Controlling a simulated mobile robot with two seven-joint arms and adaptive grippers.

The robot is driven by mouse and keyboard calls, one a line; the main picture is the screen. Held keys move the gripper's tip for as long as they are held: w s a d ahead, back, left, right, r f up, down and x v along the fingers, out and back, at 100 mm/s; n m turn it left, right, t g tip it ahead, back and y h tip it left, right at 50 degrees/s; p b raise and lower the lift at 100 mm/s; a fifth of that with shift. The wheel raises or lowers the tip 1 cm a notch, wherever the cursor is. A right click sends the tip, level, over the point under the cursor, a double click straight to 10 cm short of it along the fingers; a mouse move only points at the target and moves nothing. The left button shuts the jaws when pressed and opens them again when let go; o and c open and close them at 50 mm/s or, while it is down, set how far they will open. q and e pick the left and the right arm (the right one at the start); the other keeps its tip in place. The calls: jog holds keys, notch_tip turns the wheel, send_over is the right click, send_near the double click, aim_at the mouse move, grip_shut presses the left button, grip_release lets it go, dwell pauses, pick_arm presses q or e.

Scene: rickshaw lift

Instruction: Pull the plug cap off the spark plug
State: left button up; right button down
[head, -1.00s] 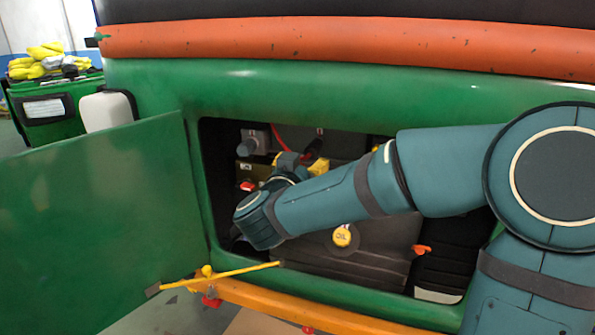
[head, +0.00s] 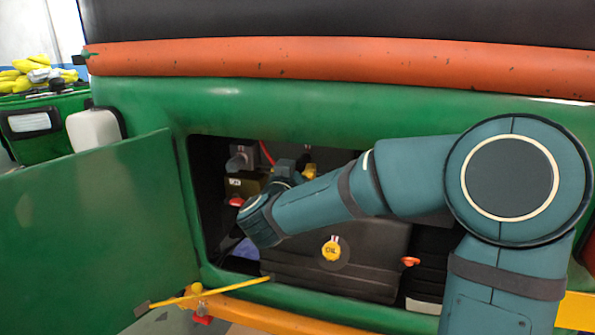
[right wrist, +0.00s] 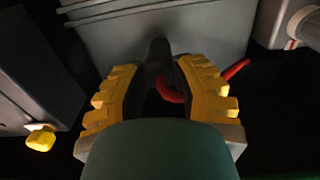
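The plug cap (right wrist: 160,62) is a dark, upright piece with a red wire (right wrist: 170,94) at its near end. In the right wrist view it stands between the fingertips of my right gripper (right wrist: 160,76). The yellow fingers are spread on either side of it. Dark inner pads merge with the cap, so contact is unclear. In the head view my right gripper (head: 296,170) is inside the engine bay, mostly behind my own wrist. The red wire (head: 267,153) also shows there. The spark plug is hidden. My left gripper is not in view.
The bay's green body frame (head: 300,117) surrounds my forearm closely. The open green door (head: 90,235) stands at left. Below the arm are a dark cover with a yellow oil cap (head: 331,250) and a yellow rod (head: 230,287). A yellow knob (right wrist: 40,138) is left of the gripper.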

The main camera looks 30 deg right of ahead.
aim_at(298, 169)
jog(key=shift+s+a, duration=0.1)
jog(key=shift+a, duration=0.05)
dwell(0.5)
jog(key=shift+v, duration=1.95)
